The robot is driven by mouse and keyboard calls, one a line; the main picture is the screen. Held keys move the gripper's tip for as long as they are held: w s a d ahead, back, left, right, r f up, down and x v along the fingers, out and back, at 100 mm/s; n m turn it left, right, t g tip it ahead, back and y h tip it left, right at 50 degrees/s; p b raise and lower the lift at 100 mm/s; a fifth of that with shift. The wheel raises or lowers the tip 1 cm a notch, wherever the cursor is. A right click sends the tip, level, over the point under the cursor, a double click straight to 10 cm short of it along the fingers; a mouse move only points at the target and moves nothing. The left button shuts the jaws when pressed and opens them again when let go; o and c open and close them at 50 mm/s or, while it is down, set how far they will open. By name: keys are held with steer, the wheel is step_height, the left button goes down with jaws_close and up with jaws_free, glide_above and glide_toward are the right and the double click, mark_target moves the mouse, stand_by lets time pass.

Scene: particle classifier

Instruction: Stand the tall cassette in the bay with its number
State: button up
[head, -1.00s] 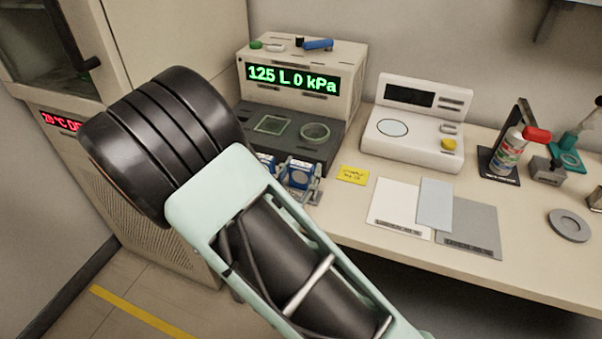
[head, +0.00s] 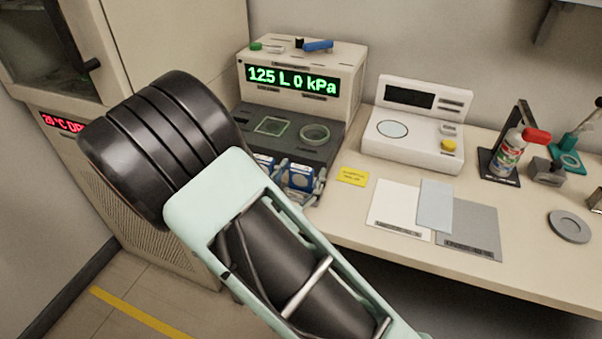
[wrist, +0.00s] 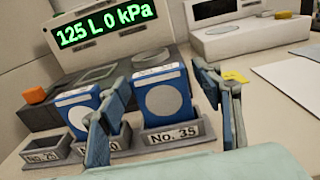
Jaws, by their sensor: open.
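In the wrist view a blue cassette with a pale round disc (wrist: 163,97) stands about upright in the bay marked No. 35 (wrist: 177,135). My gripper (wrist: 165,113) is open, with one finger on each side of this cassette. A second blue cassette with a white face (wrist: 75,103) stands in the middle bay, partly hidden by my left finger; that bay's label is partly covered. The left bay (wrist: 45,153) looks empty, its number hard to read. In the head view the disc cassette (head: 301,177) shows beside my forearm, which hides most of the bays.
A grey instrument with a green display (head: 292,79) stands behind the bays. A yellow note (head: 352,176), flat sheets (head: 400,205) and a white device (head: 412,135) lie to the right. An orange block (wrist: 36,95) is at the left in the wrist view.

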steer(key=v, duration=1.2)
steer(key=shift+d, duration=0.1)
